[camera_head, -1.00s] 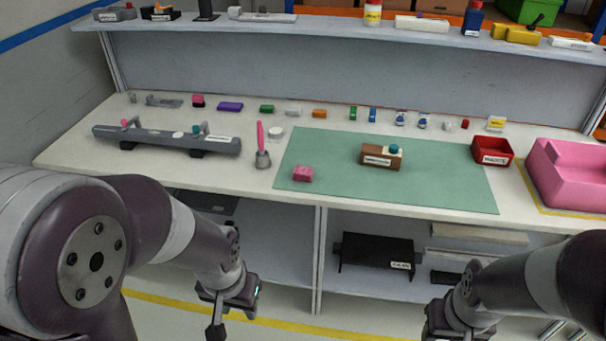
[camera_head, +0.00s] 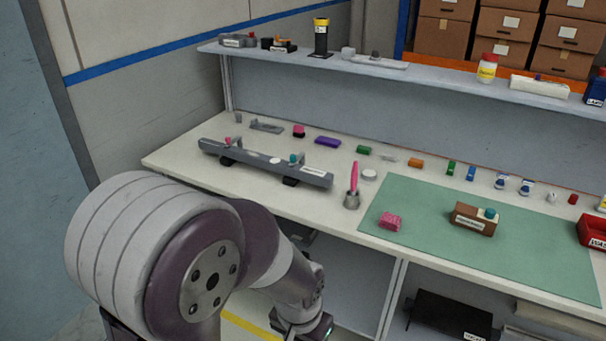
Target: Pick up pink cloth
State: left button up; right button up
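The small pink cloth (camera_head: 390,221) lies as a folded or bunched block on the left part of the green mat (camera_head: 540,262), near its front edge. My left gripper (camera_head: 312,332) is at the bottom of the picture, below and in front of the bench, apart from the cloth. It is cut off by the frame edge, so its fingers cannot be made out. My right gripper is out of view.
A cup with a pink-handled tool (camera_head: 352,190) stands just left of the mat. A brown block (camera_head: 474,219) sits right of the cloth, and a red bin (camera_head: 592,232) at the right edge. A grey bar fixture (camera_head: 262,165) lies at left. Several small items line the back.

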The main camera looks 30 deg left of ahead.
aim_at(389, 221)
jog(key=i+l, duration=0.25)
jog(key=i, duration=0.25)
jog(key=i+l+u, duration=0.1)
jog(key=i+l, duration=0.15)
jog(key=i, duration=0.25)
jog(key=i+l, duration=0.3)
jog(key=i, duration=0.15)
